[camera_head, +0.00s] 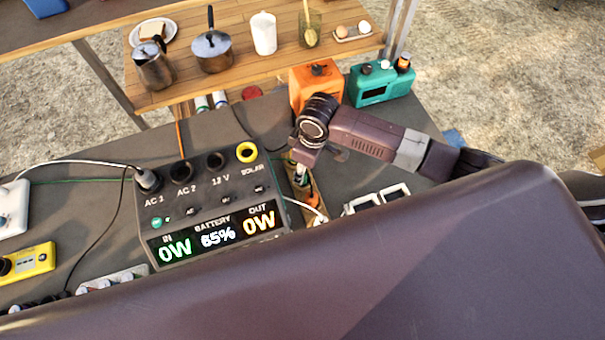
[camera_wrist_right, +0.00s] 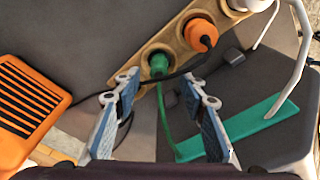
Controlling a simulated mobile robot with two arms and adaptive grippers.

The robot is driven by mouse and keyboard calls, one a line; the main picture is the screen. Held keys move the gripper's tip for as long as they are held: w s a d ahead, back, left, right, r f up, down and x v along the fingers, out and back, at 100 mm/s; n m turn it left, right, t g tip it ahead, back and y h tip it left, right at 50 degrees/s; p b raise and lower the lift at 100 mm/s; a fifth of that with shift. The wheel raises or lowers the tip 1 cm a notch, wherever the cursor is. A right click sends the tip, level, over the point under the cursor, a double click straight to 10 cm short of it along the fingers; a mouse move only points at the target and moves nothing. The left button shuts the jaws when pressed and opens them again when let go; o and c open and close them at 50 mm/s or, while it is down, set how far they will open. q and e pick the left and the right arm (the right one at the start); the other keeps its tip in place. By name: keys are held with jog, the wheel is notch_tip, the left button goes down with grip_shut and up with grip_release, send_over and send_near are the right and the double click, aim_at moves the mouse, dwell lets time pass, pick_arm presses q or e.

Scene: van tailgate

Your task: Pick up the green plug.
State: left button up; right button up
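The green plug (camera_wrist_right: 158,64) stands in one hole of a wooden holder (camera_wrist_right: 181,46) in the right wrist view. Its green cable runs down between my gripper's fingers. My right gripper (camera_wrist_right: 163,84) is open, with one finger on each side of the cable and the tips just short of the plug; nothing is held. In the head view my right gripper (camera_head: 300,168) points down over the holder (camera_head: 308,190) beside the power station. The green plug cannot be made out there, behind the gripper. My left gripper is not in view.
An orange plug (camera_wrist_right: 204,36) sits beside the green one, a white plug (camera_wrist_right: 254,4) beyond. A black cable crosses close to the right fingertip. An orange box (camera_wrist_right: 27,103) lies left. The power station (camera_head: 210,205) and teal radio (camera_head: 380,85) stand on the tailgate.

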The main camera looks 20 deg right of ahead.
jog(key=shift+w+a+f, duration=0.1)
jog(key=shift+w+f, duration=0.1)
jog(key=shift+f, duration=1.35)
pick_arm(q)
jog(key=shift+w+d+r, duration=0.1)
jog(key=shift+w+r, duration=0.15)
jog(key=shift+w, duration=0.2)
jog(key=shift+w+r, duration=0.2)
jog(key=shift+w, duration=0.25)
pick_arm(e)
grip_shut()
